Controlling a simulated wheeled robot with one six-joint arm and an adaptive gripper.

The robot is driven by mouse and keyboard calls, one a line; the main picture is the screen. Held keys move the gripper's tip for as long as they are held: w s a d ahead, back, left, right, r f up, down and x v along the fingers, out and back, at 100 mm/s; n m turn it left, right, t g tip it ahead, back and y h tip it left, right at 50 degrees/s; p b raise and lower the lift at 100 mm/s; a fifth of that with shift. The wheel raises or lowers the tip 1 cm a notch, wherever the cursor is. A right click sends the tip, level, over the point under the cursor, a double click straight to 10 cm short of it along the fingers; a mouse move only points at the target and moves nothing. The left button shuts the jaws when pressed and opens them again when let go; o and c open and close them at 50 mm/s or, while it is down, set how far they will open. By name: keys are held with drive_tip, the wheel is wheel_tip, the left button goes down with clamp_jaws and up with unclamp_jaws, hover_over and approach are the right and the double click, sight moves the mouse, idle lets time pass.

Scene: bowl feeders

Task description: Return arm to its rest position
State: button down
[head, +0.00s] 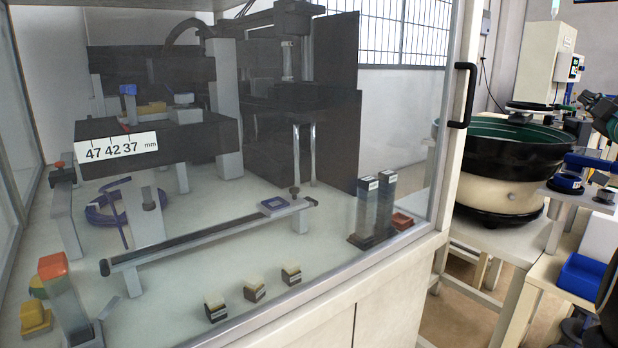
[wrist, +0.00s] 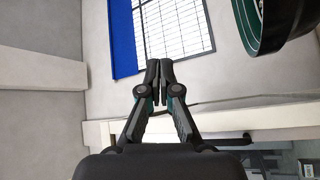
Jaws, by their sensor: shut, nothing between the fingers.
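My gripper (wrist: 159,72) shows in the wrist view with its two black fingers together at the tips. Nothing is between them. Beyond the fingertips are a wall and a gridded window (wrist: 178,28), which appear turned on their side. In the head view, a dark part of my arm shows at the right edge. The fingertips cannot be made out there.
A glass-walled cabinet (head: 400,262) with a black door handle (head: 464,95) fills the left and middle. A bowl feeder (head: 500,185) stands to its right, and its green-lined bowl (wrist: 270,30) shows in the wrist view. A blue bin (head: 580,275) sits at the lower right.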

drive_tip(key=s+a+f+m+g+h, duration=0.1)
drive_tip(key=s+f+m+g+h, duration=0.2)
drive_tip(key=f+m+g, duration=0.4)
drive_tip(key=s+a+f+m+g+h, duration=0.25)
drive_tip(key=f+m, duration=0.25)
drive_tip(key=f, duration=0.4)
drive_tip(key=s+a+f+m+g+y, duration=0.1)
drive_tip(key=s+a+f+g+y, duration=0.1)
drive_tip(key=s+a+f, duration=0.4)
drive_tip(key=s+a+f+m+g+y, duration=0.1)
drive_tip(key=s+a+f+g+y, duration=0.15)
drive_tip(key=a+f, duration=0.6)
drive_tip(key=s+a+f+n+y, duration=0.1)
drive_tip(key=s+a, duration=0.3)
drive_tip(key=a, duration=0.5)
drive_tip(key=s+a+f+n+y, duration=0.1)
drive_tip(key=s+a+f+y, duration=0.2)
drive_tip(key=a, duration=0.6)
drive_tip(key=s+a+f+n+y, duration=0.2)
drive_tip(key=s+a, duration=0.3)
drive_tip(key=a, duration=0.4)
drive_tip(key=shift+s+f+y, duration=0.15)
drive_tip(key=shift+f+y, duration=0.15)
drive_tip(key=shift+f, duration=0.05)
